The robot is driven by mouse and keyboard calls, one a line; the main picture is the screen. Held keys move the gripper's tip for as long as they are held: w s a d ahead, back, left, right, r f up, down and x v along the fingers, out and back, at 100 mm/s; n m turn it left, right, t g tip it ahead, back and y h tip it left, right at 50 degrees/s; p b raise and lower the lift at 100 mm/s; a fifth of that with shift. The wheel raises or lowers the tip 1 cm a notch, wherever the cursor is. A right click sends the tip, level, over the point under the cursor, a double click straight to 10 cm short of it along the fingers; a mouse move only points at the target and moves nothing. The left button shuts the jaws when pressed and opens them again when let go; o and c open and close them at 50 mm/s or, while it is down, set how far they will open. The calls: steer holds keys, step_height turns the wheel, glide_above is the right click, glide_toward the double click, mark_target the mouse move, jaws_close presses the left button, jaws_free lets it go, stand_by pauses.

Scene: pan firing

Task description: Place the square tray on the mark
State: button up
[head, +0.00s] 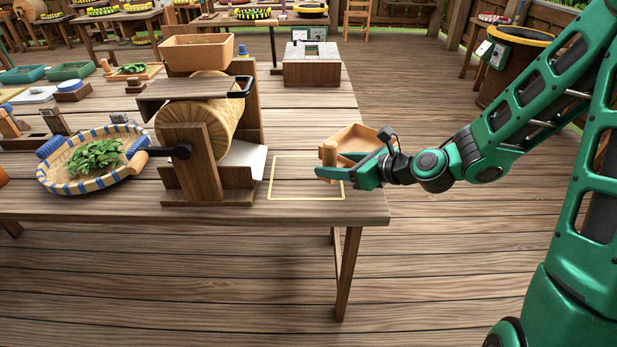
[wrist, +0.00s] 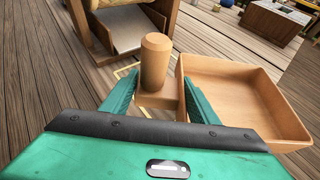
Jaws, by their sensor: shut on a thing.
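The square tray (head: 356,139) is a light brown wooden tray with raised walls and an upright peg handle (head: 329,153). My gripper (head: 335,172) is shut on the handle and holds the tray above the right end of the table. In the wrist view the handle (wrist: 155,62) stands between the green fingers, and the empty tray (wrist: 235,95) extends to the right. The mark (head: 272,180) is a thin yellow outline on the tabletop. The tray and gripper cover its right part. In the wrist view a bit of the mark (wrist: 122,72) shows behind the handle.
A wooden roller machine (head: 205,130) with a crank and a white sheet (head: 245,160) stands just left of the mark. A basket of green leaves (head: 97,160) is farther left. The table's right edge (head: 380,205) is close.

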steer(key=s+a+r+n+g+y, duration=0.3)
steer(key=s+a+n, duration=0.1)
steer(key=s+a, duration=0.65)
glide_above(297, 195)
steer(key=shift+g, duration=0.3)
step_height(297, 195, down, 7)
steer(key=shift+f, duration=2.15)
steer(key=o, duration=1.2)
steer(key=shift+c, duration=0.2)
steer(key=v, duration=1.2)
steer(key=shift+s, duration=0.1)
